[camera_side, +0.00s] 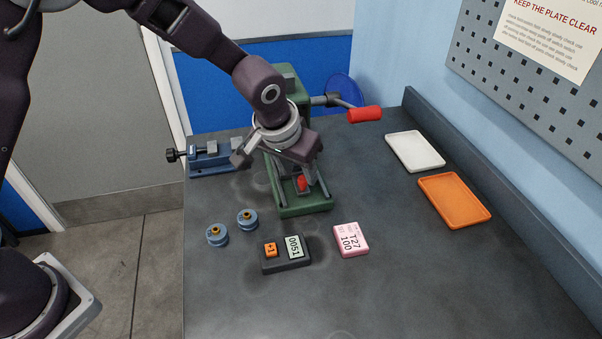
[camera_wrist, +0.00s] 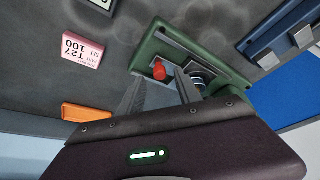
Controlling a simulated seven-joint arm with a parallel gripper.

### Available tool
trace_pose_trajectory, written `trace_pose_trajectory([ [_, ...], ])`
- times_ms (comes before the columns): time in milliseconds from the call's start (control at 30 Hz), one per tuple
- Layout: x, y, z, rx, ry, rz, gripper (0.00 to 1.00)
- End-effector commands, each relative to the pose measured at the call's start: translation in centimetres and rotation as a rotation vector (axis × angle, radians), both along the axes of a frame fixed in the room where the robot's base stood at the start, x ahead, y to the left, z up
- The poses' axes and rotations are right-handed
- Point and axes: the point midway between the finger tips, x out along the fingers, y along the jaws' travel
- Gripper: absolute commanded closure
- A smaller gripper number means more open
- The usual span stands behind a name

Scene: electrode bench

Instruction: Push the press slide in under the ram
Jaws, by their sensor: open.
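The green press (camera_side: 305,204) stands on the bench with its red lever handle (camera_side: 364,114) out to the right. The press slide's red knob (camera_side: 302,183) shows at the front of the press; in the wrist view the red knob (camera_wrist: 159,70) sits on a grey strip in the green base (camera_wrist: 150,47). My gripper (camera_side: 299,177) is open and points down at the front of the press. In the wrist view its fingers (camera_wrist: 159,77) lie either side of the knob; contact cannot be told. A blue banded round part (camera_wrist: 200,83) shows behind one finger. My arm hides most of the ram.
A blue vise (camera_side: 215,158) stands left of the press. Two blue round pieces (camera_side: 217,235), a dark display box (camera_side: 287,262) and a pink T27 100 block (camera_side: 351,239) lie in front. White (camera_side: 415,151) and orange (camera_side: 454,200) trays lie right.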

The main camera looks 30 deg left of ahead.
Motion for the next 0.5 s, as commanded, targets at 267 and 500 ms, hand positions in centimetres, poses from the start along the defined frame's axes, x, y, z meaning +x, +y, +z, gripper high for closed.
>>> trace_pose_trajectory([
  [267, 1.0, 0.0, -2.4, -0.001, 0.001, 0.000, 0.59],
  [500, 1.0, 0.0, -2.4, -0.001, 0.001, 0.000, 0.73],
])
